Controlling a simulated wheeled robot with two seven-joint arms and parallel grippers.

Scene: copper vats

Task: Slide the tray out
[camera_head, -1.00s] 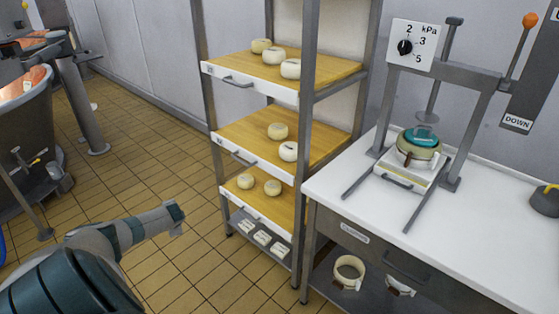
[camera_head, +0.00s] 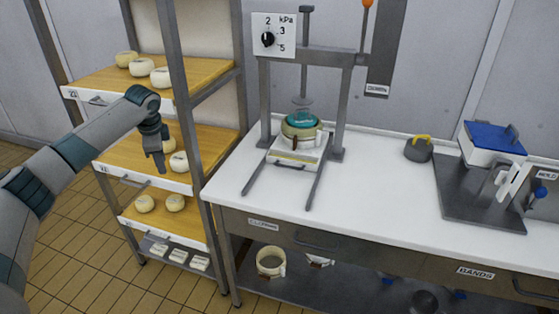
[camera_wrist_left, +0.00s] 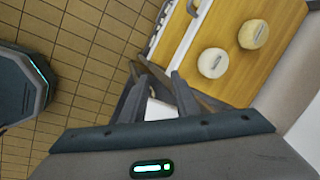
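Wooden boards with white fronts and handles sit as trays in a rack: an upper one (camera_head: 205,72), a middle one (camera_head: 120,150) and a lower one (camera_head: 130,215), each with pale round cheeses. A small white tray with a handle (camera_head: 285,160) sits under the press, below a mould with a teal lid (camera_head: 302,125). My left gripper (camera_head: 160,170) is in front of the middle board, partly overlapping its cheeses in the head view. In the left wrist view its fingers (camera_wrist_left: 157,85) are apart, beside a board (camera_wrist_left: 270,65) with two cheeses. My right gripper is not in view.
A grey rack post (camera_head: 180,90) stands close to my left gripper. The white bench (camera_head: 390,195) carries the press frame (camera_head: 340,110), a dark weight with a yellow handle (camera_head: 418,149) and a blue-topped box (camera_head: 492,140). Tiled floor (camera_head: 75,240) is open left of the rack.

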